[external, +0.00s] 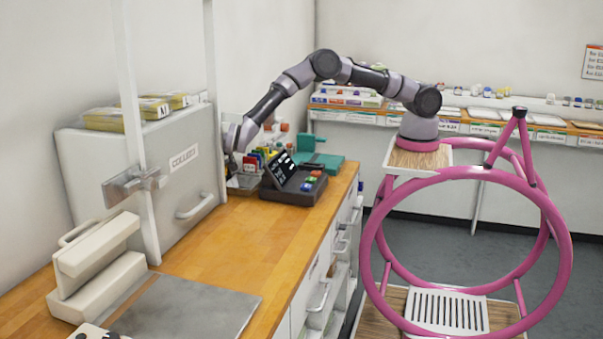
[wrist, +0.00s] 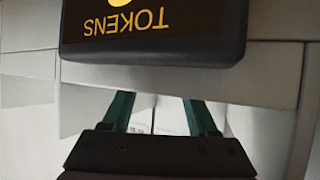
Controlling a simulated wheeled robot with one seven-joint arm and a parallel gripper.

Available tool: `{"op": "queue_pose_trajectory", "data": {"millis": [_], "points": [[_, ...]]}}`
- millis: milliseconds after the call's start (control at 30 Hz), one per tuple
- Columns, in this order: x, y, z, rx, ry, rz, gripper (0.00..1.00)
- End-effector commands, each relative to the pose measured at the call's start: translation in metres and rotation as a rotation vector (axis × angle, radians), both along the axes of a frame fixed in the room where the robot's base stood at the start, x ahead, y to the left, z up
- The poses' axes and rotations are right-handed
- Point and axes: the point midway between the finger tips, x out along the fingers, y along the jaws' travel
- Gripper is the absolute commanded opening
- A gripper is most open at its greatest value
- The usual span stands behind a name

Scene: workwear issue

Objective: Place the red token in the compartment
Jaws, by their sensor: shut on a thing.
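My gripper (external: 233,165) points down at the far end of the wooden counter, just left of a dark token tray (external: 290,194). In the wrist view its two teal fingers (wrist: 158,112) run up to pale panels, and their tips are hidden. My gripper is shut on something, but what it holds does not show. The tray has an upright dark sign (external: 283,169); a dark block reading TOKENS upside down (wrist: 150,30) fills the top of the wrist view. Several coloured tokens (external: 309,184) lie in the tray. I cannot make out the red token or the compartment for certain.
Coloured upright cards (external: 262,160) stand beside my gripper. A teal device (external: 318,163) sits behind the tray. A large grey box marked COLLECT (external: 170,190) stands at the left. A grey mat (external: 185,306) lies on the near counter. The mid-counter (external: 240,235) is clear.

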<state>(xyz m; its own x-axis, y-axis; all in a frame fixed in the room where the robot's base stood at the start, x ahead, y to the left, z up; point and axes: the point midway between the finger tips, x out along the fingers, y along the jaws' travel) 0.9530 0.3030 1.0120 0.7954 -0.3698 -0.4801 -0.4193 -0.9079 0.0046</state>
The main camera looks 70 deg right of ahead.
Motion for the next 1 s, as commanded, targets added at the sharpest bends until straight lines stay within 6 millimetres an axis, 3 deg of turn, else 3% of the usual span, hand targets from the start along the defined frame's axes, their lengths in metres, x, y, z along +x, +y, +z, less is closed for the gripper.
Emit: {"op": "queue_pose_trajectory", "data": {"millis": [233, 267, 333, 700, 1000], "points": [[0.0, 0.0, -0.002, 0.0, -0.001, 0.0, 0.06], [0.0, 0.0, -0.003, 0.0, -0.001, 0.0, 0.63], [0.0, 0.0, -0.002, 0.0, -0.001, 0.0, 0.89], [0.0, 0.0, 0.002, 0.0, -0.001, 0.0, 0.89], [-0.038, 0.018, 0.025, 0.0, -0.002, 0.003, 0.89]]}}
